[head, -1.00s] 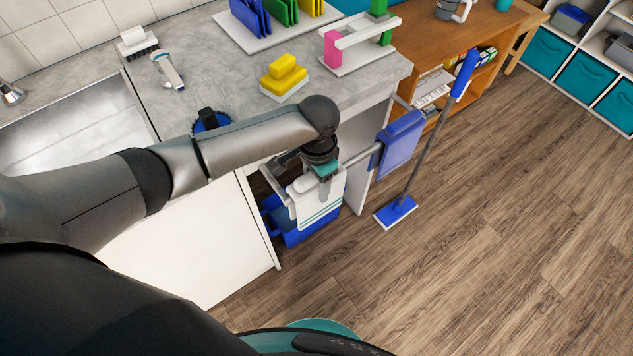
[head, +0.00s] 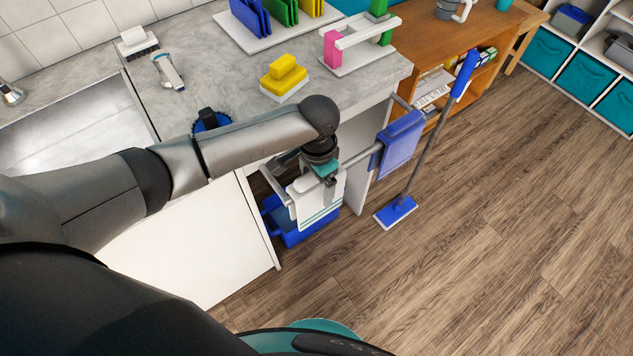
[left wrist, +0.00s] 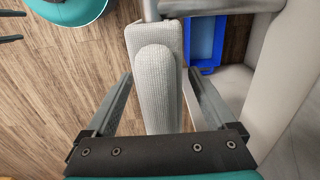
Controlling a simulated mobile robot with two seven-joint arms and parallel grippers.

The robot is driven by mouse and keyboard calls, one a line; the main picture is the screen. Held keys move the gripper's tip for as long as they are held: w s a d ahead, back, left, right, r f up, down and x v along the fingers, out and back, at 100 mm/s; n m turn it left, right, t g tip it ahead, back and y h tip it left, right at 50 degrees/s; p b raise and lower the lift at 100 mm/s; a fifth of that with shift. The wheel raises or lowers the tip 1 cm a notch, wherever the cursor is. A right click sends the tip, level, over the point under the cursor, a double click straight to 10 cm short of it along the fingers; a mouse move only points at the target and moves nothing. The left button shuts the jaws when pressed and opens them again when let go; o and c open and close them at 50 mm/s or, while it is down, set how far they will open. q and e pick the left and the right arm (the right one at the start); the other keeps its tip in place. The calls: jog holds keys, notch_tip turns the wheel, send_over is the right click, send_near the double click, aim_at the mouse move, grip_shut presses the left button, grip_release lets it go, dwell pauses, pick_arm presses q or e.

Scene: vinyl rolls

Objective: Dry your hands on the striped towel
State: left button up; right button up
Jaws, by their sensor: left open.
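The striped towel (head: 318,206) is white with thin teal stripes near its lower edge. It hangs over the left part of a grey rail below the counter. My left gripper (head: 328,182) is at the towel's top, pointing down, and partly covers it. In the left wrist view the pale towel (left wrist: 156,85) lies between the two spread fingers of my left gripper (left wrist: 155,105). A gap shows beside each finger, so it is open. My right gripper is in neither view.
A blue towel (head: 398,142) hangs at the rail's right part. A blue bin (head: 292,236) stands below the striped towel. A blue mop (head: 397,211) stands to the right. The sink (head: 70,135) and counter (head: 215,75) lie behind my arm. The wooden floor at right is clear.

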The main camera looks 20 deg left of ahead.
pick_arm(q)
notch_tip(320, 180, up, 15)
jog(key=p, duration=0.5)
jog(key=shift+s+d+r, duration=0.1)
jog(key=shift+r, duration=0.05)
